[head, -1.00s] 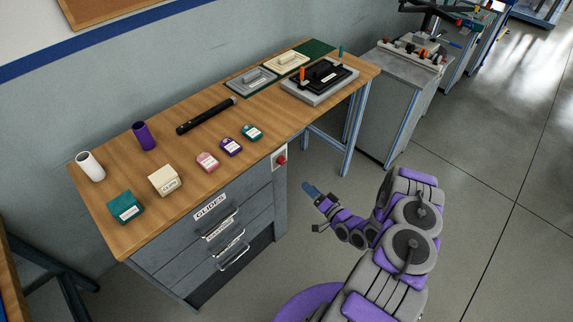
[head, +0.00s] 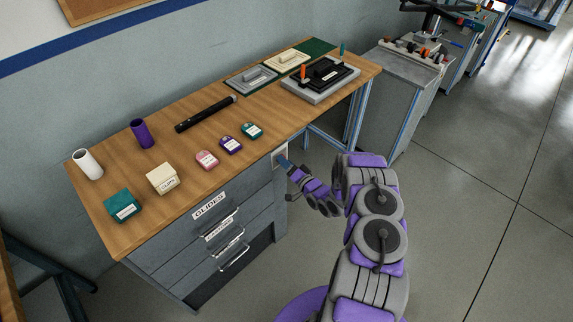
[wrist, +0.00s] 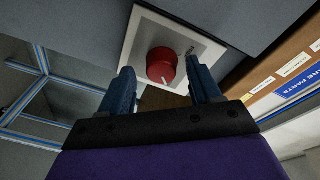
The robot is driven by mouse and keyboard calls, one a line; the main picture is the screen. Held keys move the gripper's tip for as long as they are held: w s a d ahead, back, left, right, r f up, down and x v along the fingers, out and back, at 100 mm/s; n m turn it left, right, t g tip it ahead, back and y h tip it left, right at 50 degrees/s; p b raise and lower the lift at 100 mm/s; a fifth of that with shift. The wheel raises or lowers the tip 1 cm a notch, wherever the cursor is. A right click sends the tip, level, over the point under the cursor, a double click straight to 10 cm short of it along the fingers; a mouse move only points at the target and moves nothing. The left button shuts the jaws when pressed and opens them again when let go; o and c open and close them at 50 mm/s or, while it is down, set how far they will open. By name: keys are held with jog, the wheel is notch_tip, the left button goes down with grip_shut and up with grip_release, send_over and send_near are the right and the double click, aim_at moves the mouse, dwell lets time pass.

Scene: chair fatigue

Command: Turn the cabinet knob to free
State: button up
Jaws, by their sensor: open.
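The red cabinet knob (wrist: 162,66) sits on a pale square plate (wrist: 205,48) in the wrist view. A light pointer line shows on the knob's face, and a small mark on the plate is too small to read. My gripper (wrist: 163,82) is open, with one blue finger on each side of the knob in the picture. I cannot tell whether the fingers reach around it or touch it. In the head view my gripper (head: 282,160) is at the plate on the cabinet's (head: 210,245) right end, and it hides the knob there.
The wooden bench top (head: 185,222) above holds several small boxes, a purple cylinder (head: 142,134), a white cylinder (head: 87,164) and a black bar (head: 206,114). Blue bench legs (head: 357,115) stand right of the cabinet. The floor to the right is clear.

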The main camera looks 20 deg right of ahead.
jog(key=shift+w, duration=0.1)
jog(key=shift+c, duration=0.4)
jog(key=c, duration=1)
jog(key=shift+o, duration=0.2)
jog(key=shift+f+n+t+y+p, duration=0.15)
jog(key=shift+n+y, duration=0.35)
jog(key=shift+n, duration=2.75)
jog(key=shift+n+t+y+p, duration=0.1)
jog(key=shift+n+y, duration=0.4)
jog(key=shift+n, duration=2.7)
jog(key=shift+f+n+t+y+p, duration=0.15)
jog(key=shift+n+y, duration=0.35)
jog(key=shift+n, duration=2.75)
